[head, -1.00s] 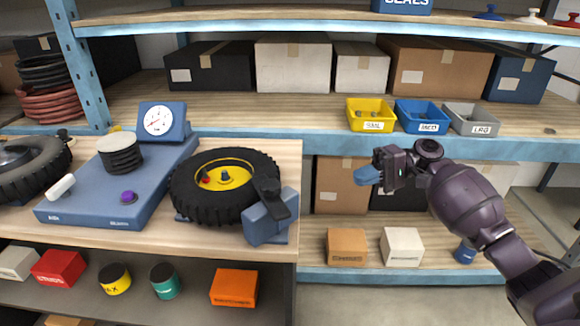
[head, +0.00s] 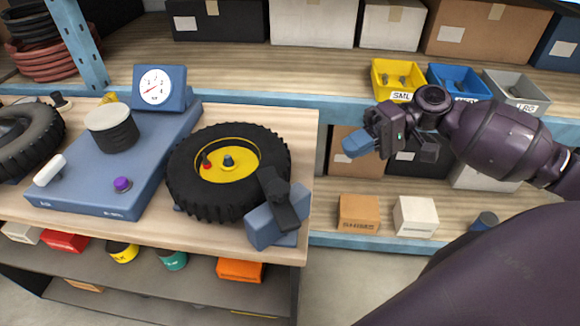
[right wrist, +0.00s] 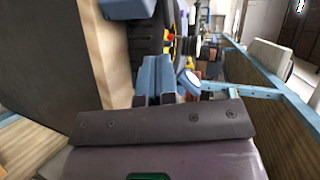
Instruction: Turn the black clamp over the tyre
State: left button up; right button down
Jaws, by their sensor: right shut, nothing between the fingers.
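The tyre (head: 185,188) lies flat on the bench, with a yellow hub (head: 238,172) that holds a red-topped pin and a dark blue centre post. The black clamp (head: 279,200) sits on a blue block (head: 262,228) at the tyre's front right. Its upper end overlaps the tyre's right edge in the picture; I cannot tell whether it reaches over the rubber. My right gripper (head: 352,148) is right of the bench edge, apart from clamp and tyre, its blue fingers shut and empty. The fingers show in the right wrist view (right wrist: 156,78), with part of the tyre beyond. My left gripper is not in view.
Yellow (head: 398,80), blue and grey bins stand on the rear shelf behind my right gripper. The bench's right edge (head: 311,150) is near the clamp.

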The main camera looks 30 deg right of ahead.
aim_at(273, 176)
jog(key=x, duration=0.8)
jog(key=r+x, duration=0.1)
jog(key=x, duration=0.3)
jog(key=shift+w+a+f, duration=0.15)
jog(key=shift+w+a, duration=0.1)
jog(key=shift+a, duration=0.25)
jog(key=n+g, duration=0.1)
jog(key=w+n+g+b, duration=0.1)
jog(key=shift+a+g, duration=0.4)
jog(key=shift+w+a+n+g, duration=0.1)
jog(key=shift+a+n+g, duration=0.05)
jog(key=shift+n+g, duration=0.2)
jog(key=shift+w+a+p, duration=0.1)
jog(key=shift+a+p, duration=0.05)
jog(key=shift+p, duration=0.15)
